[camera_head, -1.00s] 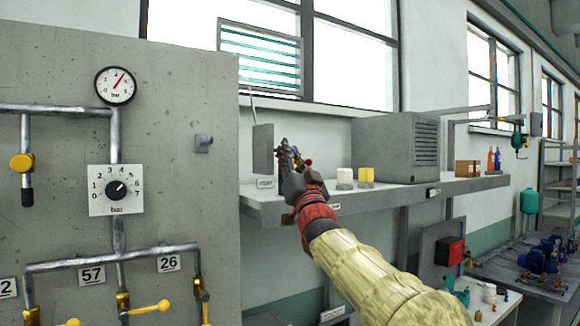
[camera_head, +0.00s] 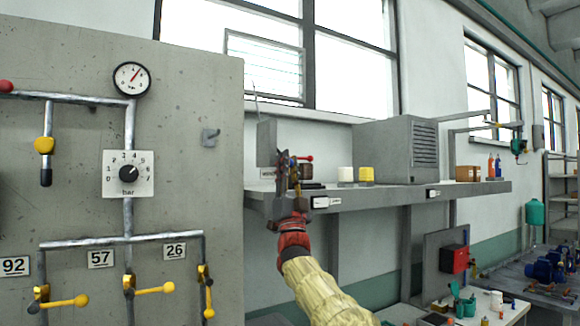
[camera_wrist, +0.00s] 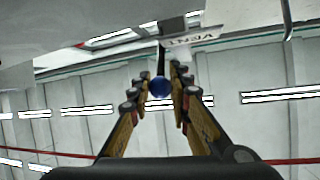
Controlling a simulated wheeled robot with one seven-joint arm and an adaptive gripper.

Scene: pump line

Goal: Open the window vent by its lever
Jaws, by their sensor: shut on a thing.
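The window vent (camera_head: 264,66) is a framed set of slats low in the window. Its slats now show as thin pale lines with bright light between them. A grey upright plate (camera_head: 267,142) stands below it on the shelf. My gripper (camera_head: 287,160) is in front of the shelf, beside this plate. In the wrist view my gripper (camera_wrist: 159,84) is shut on a blue ball knob (camera_wrist: 159,88) at the end of a dark lever rod (camera_wrist: 162,57). A VENT label (camera_wrist: 192,40) is just beyond. In the head view my gripper hides the blue knob.
The shelf (camera_head: 400,195) also holds a grey louvred box (camera_head: 395,150), white (camera_head: 345,174) and yellow (camera_head: 367,174) containers. A red-knobbed lever (camera_head: 305,158) is close right of my gripper. A concrete panel (camera_head: 70,190) with pipes and yellow valve handles is at left.

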